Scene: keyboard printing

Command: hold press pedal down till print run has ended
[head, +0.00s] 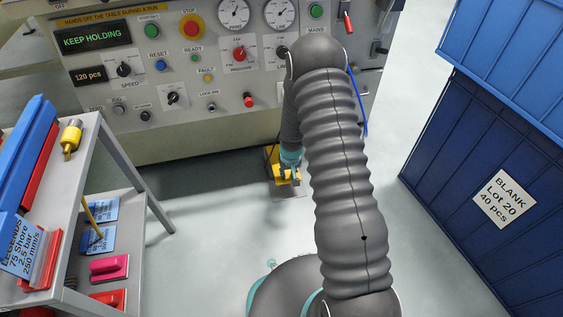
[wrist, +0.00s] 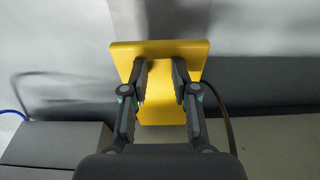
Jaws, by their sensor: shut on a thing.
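The yellow press pedal (head: 274,160) is on the floor at the foot of the press. In the wrist view its yellow plate (wrist: 160,98) lies under and between my fingers. My gripper (head: 289,173) reaches down to it and is shut on it; in the wrist view its two dark fingers (wrist: 160,68) stand apart with yellow between them. The exact contact and how far the pedal is pressed cannot be told. The green press display (head: 94,37) reads "KEEP HOLDING". The counter below (head: 89,76) reads "120 pcs".
The press panel (head: 200,125) carries gauges, knobs and a red STOP button (head: 191,26). A grey shelf rack (head: 153,200) with tools and pads stands at left. A blue crate (head: 440,150) labelled "BLANK Lot 20 40 pcs" stands at right. Floor between them is clear.

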